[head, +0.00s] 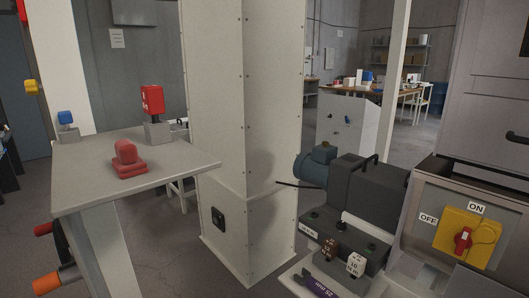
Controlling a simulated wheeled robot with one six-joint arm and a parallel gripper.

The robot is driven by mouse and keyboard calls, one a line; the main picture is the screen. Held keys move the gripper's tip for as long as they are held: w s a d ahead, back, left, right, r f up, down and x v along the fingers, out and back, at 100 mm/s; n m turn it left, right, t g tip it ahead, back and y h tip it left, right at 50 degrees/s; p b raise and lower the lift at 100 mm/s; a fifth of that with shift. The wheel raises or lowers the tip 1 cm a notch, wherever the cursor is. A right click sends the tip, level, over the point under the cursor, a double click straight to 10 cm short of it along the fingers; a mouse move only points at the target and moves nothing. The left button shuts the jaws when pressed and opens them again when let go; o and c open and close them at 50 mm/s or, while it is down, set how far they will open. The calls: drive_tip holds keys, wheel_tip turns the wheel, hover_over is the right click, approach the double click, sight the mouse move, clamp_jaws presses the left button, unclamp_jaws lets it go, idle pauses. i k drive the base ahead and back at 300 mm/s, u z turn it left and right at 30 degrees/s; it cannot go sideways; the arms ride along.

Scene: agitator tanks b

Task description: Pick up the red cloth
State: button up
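A red lump (128,158), which looks like the folded red cloth, rests on the grey table (85,190) at the left. It has a flat, wider lower part and a raised, rounded upper part. It lies near the middle of the tabletop, with nothing touching it that I can see. My gripper is not in view, so I cannot tell its distance from the cloth or whether it holds anything.
Behind the cloth stand a red box-like piece (152,99) on a grey block and a small blue-topped block (66,120). A tall pale cabinet (240,130) stands right of the table. A dark motor unit (365,190) and yellow switch panel (468,238) are at the right.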

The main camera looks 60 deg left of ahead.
sight(128, 163)
drive_tip(key=z, duration=0.4)
drive_tip(key=k, duration=1.2)
drive_tip(key=u, duration=0.6)
